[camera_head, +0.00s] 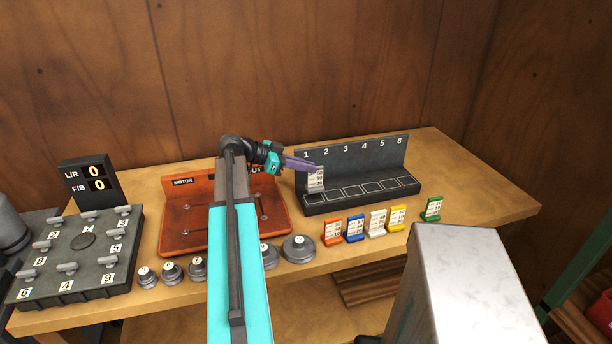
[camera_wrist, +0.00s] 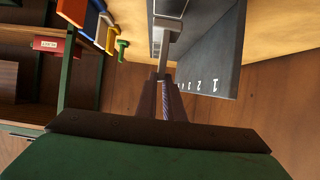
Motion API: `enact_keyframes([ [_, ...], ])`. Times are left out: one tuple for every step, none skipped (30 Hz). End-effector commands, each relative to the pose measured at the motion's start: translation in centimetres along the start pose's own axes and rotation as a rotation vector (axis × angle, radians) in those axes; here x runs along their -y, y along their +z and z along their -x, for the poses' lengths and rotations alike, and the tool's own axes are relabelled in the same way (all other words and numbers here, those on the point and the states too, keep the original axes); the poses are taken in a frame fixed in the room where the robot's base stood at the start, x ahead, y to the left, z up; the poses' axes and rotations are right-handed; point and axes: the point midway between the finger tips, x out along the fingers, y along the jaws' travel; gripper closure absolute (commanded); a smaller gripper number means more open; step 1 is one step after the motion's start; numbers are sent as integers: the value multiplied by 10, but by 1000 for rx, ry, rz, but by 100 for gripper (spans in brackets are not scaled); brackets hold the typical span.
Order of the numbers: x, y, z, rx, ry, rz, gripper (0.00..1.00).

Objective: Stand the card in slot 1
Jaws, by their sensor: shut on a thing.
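The dark slotted rack (camera_head: 400,187) stands at the back of the table, its back board numbered 1 to 6 from left to right. My gripper (camera_head: 312,166) reaches in from the left and is shut on a pale grey card (camera_head: 316,180). The card is upright at slot 1, in front of the back board, with its printed face toward the head camera. I cannot tell whether its foot touches the slot floor. In the wrist view my gripper (camera_wrist: 166,88) grips the card's grey edge (camera_wrist: 176,38), beside the rack's numbered board (camera_wrist: 215,55).
Slots 2 to 6 look empty.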

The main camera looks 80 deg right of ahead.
Motion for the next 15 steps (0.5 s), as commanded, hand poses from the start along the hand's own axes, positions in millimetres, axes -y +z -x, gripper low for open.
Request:
enact_keyframes([
  [0,2,-1,0,0,2,100],
  [0,4,-2,0,0,2,100],
  [0,8,-3,0,0,2,100],
  [0,10,-4,0,0,2,100],
  [0,12,-5,0,0,1,100],
  [0,15,-7,0,0,2,100],
  [0,18,-8,0,-1,3,100],
  [0,21,-10,0,-1,3,100],
  [0,24,-11,0,-1,2,100],
  [0,25,-12,0,-1,1,100],
  [0,27,-12,0,-1,1,100],
  [0,29,-13,0,-1,1,100],
  [0,30,-14,0,-1,1,100],
  [0,31,-14,0,-1,1,100],
  [0,31,-14,0,-1,1,100],
])
